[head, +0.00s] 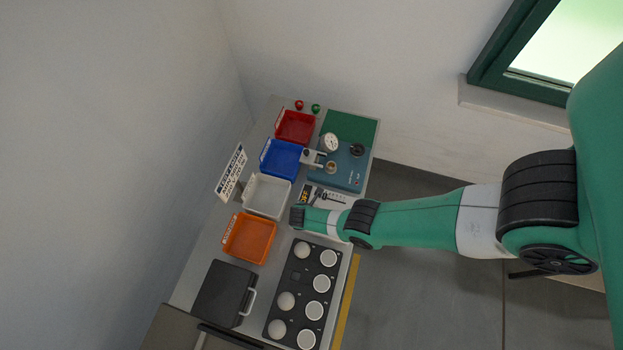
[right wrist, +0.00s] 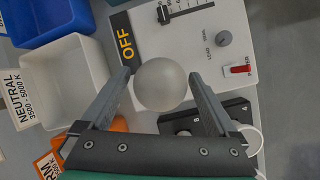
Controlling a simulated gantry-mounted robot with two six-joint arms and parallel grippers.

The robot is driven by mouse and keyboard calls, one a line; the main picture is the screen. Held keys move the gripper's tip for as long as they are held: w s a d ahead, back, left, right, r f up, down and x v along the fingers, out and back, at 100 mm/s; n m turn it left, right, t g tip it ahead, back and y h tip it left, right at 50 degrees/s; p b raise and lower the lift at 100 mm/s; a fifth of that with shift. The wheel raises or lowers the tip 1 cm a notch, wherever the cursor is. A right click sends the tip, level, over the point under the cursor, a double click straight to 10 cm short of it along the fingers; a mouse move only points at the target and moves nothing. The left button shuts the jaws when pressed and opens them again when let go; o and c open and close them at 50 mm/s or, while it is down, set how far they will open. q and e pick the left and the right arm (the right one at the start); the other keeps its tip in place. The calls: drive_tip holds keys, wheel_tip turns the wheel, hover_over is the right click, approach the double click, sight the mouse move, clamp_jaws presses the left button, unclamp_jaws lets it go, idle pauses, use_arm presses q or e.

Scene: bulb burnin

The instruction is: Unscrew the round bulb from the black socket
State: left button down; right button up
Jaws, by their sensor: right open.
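A round frosted bulb (right wrist: 161,85) is in the right wrist view, between the two fingers of my right gripper (right wrist: 160,76). The fingers are open, with a gap visible on each side of the bulb. The bulb's base and whatever is under it are hidden. In the head view my right gripper (head: 299,217) is above the bench, beside the white panel (head: 334,198). The bulb is not visible there. A dark round fitting (head: 357,150) is on the blue-green tester (head: 345,178); I cannot tell whether it is the black socket. My left gripper is not in view.
A black rack (head: 273,335) with frosted bulbs and white rings lies in front of the gripper. Red (head: 279,136), blue (head: 267,168), white (head: 249,205) and orange (head: 229,250) bins line the left. A black case (head: 222,292) lies nearer.

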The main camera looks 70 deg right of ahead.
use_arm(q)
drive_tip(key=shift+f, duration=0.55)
use_arm(e)
drive_tip(key=m+g, duration=0.1)
drive_tip(key=m, duration=0.1)
drive_tip(key=shift+m, duration=0.3)
